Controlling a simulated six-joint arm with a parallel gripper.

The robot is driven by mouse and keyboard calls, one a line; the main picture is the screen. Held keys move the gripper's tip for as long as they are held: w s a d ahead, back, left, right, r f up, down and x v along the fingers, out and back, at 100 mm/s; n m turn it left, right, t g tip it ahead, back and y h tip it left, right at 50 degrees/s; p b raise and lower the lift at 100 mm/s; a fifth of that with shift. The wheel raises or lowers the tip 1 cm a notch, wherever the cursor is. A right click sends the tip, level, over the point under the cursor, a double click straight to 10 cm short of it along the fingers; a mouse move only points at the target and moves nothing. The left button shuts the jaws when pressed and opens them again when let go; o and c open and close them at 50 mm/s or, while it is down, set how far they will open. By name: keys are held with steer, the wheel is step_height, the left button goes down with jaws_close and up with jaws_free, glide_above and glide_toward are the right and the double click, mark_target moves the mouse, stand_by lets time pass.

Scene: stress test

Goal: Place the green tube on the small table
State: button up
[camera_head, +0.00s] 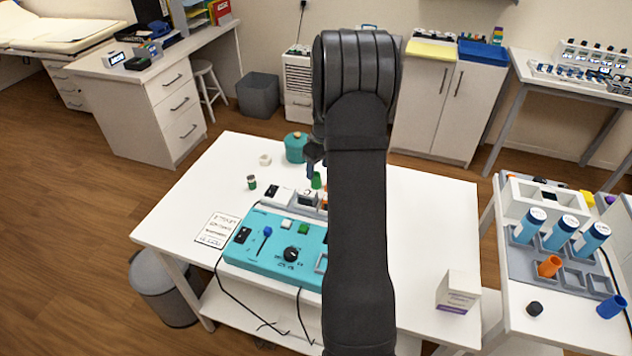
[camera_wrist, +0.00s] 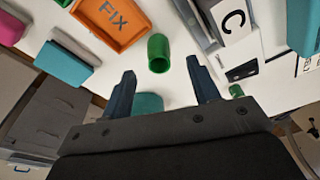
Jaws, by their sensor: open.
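The green tube (camera_wrist: 158,53) stands on the white middle table (camera_head: 430,215); it also shows in the head view (camera_head: 316,181), partly beside my arm. My gripper (camera_wrist: 161,67) is open and empty, its two dark fingers spread. In the wrist view the tube lies just beyond the fingertips, roughly in line with the gap between them. In the head view my gripper (camera_head: 313,160) is mostly hidden by my arm. A lower white table (camera_head: 535,335) stands at the right; I cannot tell for certain which table the task calls small.
A teal control panel (camera_head: 275,245) with knobs and cables is at the middle table's front. A teal pot (camera_head: 296,147), a green-labelled jar (camera_head: 251,182) and a white box (camera_head: 458,292) stand nearby.

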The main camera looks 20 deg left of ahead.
steer(key=shift+w+a+f, duration=0.1)
steer(key=shift+a+f, duration=0.1)
steer(key=shift+f, duration=0.85)
steer(key=shift+w+a+f, duration=0.1)
steer(key=shift+a+f, duration=0.1)
steer(key=shift+f, duration=0.8)
steer(key=shift+w+a+f, duration=0.1)
steer(key=shift+a+f, duration=0.1)
steer(key=shift+f, duration=0.85)
steer(key=c, duration=1.1)
steer(key=shift+c, duration=0.3)
steer(key=shift+r, duration=0.45)
steer(key=r, duration=0.2)
steer(key=d+r, duration=0.1)
steer(key=r, duration=0.1)
steer(key=s+d+r, duration=0.2)
steer(key=d+r, duration=0.4)
steer(key=d, duration=0.5)
steer(key=d+f+m, duration=0.2)
steer(key=d+m, duration=0.2)
steer(key=d+f+m+h, duration=0.1)
steer(key=d+f+m, duration=0.1)
steer(key=d+m, duration=0.2)
steer(key=s+d+f+m+t, duration=0.1)
steer(key=d+f+m, duration=0.2)
steer(key=d+m, duration=0.1)
steer(key=shift+d, duration=0.35)
steer(key=shift+s+d+f+m+h, duration=0.15)
steer(key=shift+d+f+m+h, duration=0.2)
steer(key=shift+d+m, duration=0.35)
